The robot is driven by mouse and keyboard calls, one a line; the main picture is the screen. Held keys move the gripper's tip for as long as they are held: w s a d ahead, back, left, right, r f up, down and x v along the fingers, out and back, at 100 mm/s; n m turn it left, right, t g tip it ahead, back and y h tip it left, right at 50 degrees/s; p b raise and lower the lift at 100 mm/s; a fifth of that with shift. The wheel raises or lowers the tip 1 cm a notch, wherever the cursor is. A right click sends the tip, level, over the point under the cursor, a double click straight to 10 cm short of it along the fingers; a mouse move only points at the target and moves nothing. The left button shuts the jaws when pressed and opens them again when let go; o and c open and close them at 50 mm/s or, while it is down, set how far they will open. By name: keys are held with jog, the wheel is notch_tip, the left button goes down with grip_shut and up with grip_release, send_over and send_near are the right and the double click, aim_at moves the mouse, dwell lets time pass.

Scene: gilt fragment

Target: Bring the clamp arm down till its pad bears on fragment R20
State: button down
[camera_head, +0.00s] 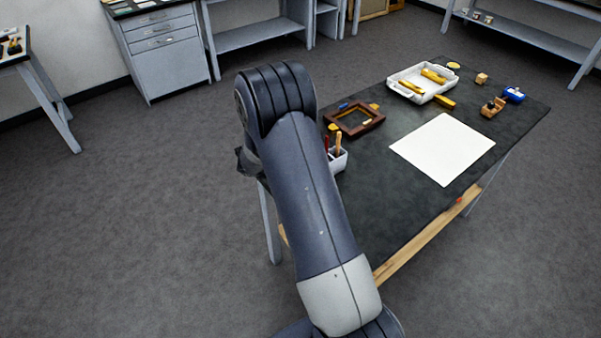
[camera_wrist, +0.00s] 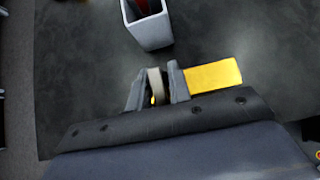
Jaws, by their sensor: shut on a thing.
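My gripper (camera_wrist: 156,82) is at the centre of the wrist view, over the dark table top. Its fingers are shut on a narrow pale thing (camera_wrist: 155,80) with a small yellow spot near its lower end; I cannot tell whether this is the clamp arm. A flat yellow gilt-coloured piece (camera_wrist: 213,74) lies just right of the right finger; no R20 label is readable. No pad can be made out. In the head view my arm hides the gripper and what it holds.
A white cup (camera_wrist: 150,28) with tool handles stands just beyond the gripper. The table (camera_head: 400,220) also bears a brown frame (camera_head: 354,118), a white tray (camera_head: 398,88) with yellow pieces, a white sheet (camera_head: 442,149), a small wooden fixture (camera_head: 493,107) and a blue object (camera_head: 514,94).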

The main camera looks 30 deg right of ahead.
jog(key=c, duration=1.5)
grip_release()
jog(key=b+v, duration=0.1)
jog(key=v, duration=1)
jog(key=shift+b, duration=0.4)
jog(key=shift+c, duration=0.2)
